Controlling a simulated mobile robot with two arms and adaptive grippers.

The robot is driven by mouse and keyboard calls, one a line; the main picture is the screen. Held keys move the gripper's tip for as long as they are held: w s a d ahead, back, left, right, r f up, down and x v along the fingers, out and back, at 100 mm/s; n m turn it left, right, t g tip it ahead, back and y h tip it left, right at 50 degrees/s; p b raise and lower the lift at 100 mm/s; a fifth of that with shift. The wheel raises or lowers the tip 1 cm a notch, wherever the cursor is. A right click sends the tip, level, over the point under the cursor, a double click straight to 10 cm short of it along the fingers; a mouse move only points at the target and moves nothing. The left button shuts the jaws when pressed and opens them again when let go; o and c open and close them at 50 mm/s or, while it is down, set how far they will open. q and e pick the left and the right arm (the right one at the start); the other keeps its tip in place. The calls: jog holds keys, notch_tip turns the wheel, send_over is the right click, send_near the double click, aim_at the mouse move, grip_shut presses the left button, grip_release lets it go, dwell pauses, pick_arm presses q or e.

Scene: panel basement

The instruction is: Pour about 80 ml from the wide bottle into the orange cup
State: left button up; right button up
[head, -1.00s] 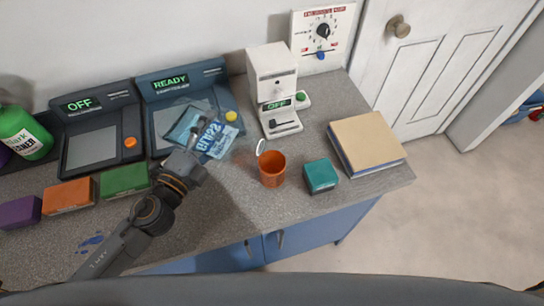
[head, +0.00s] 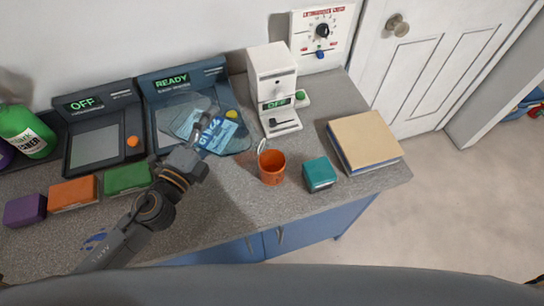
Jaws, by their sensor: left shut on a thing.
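The wide bottle (head: 226,138) looks clear, with a light blue label, and lies tilted over in front of the READY machine. My left gripper (head: 206,124) is shut on it, and a dark finger crosses its near face. The bottle's mouth and liquid level cannot be made out. The orange cup (head: 272,169) stands upright on the counter, right of and nearer than the bottle, with a gap between them. A pale curved handle shows at its upper left. My right gripper is not in view.
Behind the bottle stands the READY machine (head: 165,84); a white dispenser (head: 271,72) stands behind the cup. A teal box (head: 320,174) and a tan-topped book-like block (head: 364,141) sit right of the cup. Green (head: 126,178), orange (head: 73,194) and purple boxes (head: 25,210) line the left.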

pick_arm(q)
jog(key=shift+r+m+p, duration=0.3)
jog(key=shift+r+p, duration=0.15)
dwell(0.5)
jog(key=shift+a, duration=0.15)
jog(key=shift+w+a+r, duration=0.1)
jog(key=shift+w+a, duration=0.1)
jog(key=shift+a, duration=0.1)
dwell(0.3)
jog(key=shift+r+m+p, duration=0.5)
jog(key=shift+m+p, duration=0.1)
jog(key=shift+p, duration=0.15)
dwell(1.1)
jog(key=f+n+b, duration=0.1)
jog(key=b, duration=0.1)
jog(key=f+n+b, duration=0.1)
jog(key=f+b, duration=0.1)
jog(key=f+n+b, duration=0.1)
jog(key=f+b, duration=0.1)
jog(key=shift+w+a+f+n, duration=0.1)
jog(key=shift+a+f+n, duration=0.15)
jog(key=shift+n, duration=0.15)
jog(key=shift+w+r+n, duration=0.1)
jog(key=shift+r+n, duration=0.2)
jog(key=shift+n, duration=0.1)
jog(key=shift+a+r+n, duration=0.2)
jog(key=shift+r+n, duration=0.05)
jog(key=shift+n, duration=0.45)
